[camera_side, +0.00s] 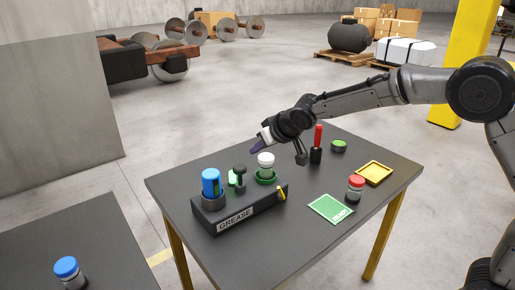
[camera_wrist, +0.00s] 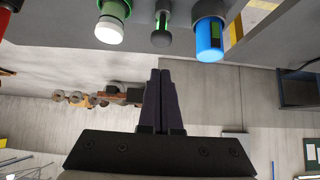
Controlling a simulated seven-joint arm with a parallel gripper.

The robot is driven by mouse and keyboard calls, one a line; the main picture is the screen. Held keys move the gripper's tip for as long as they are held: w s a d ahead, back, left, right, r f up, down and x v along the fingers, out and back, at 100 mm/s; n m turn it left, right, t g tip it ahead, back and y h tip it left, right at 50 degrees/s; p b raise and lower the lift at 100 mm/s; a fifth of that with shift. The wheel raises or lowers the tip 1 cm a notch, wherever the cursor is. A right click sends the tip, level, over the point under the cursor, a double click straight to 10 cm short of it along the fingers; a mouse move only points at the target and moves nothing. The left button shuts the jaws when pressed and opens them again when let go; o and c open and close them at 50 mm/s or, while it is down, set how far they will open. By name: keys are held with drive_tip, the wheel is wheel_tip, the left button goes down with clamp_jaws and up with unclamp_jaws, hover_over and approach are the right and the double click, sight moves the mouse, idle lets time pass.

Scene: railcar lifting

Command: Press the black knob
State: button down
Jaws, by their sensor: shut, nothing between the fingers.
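The black knob (camera_side: 239,170) stands upright on the dark grease dispenser box (camera_side: 236,215), between a blue-capped container (camera_side: 211,182) and a white-capped container (camera_side: 266,160). In the wrist view the knob (camera_wrist: 161,39) shows at the top middle, with a green part on its stem. My gripper (camera_side: 257,147) is shut and empty, with dark fingers side by side; its fingertips also show in the wrist view (camera_wrist: 160,73). In the side view the fingertips are above the level of the knob and apart from it.
The box stands on a dark table (camera_side: 270,240). A red-handled tool (camera_side: 317,140), a green puck (camera_side: 339,146), a yellow tray (camera_side: 374,172), a red-capped jar (camera_side: 356,186) and a green card (camera_side: 330,208) are to the right. Another blue-capped jar (camera_side: 66,268) is on the lower left table.

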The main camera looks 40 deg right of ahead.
wheel_tip(320, 180, up, 3)
drive_tip(key=shift+w+r, duration=0.1)
drive_tip(key=shift+r, duration=0.05)
idle(0.3)
hover_over(237, 164)
drive_tip(key=s, duration=0.3)
wheel_tip(237, 164, down, 8)
drive_tip(key=shift+r, duration=0.25)
wheel_tip(237, 164, down, 2)
drive_tip(key=shift+f, duration=0.8)
drive_tip(key=shift+f, duration=0.1)
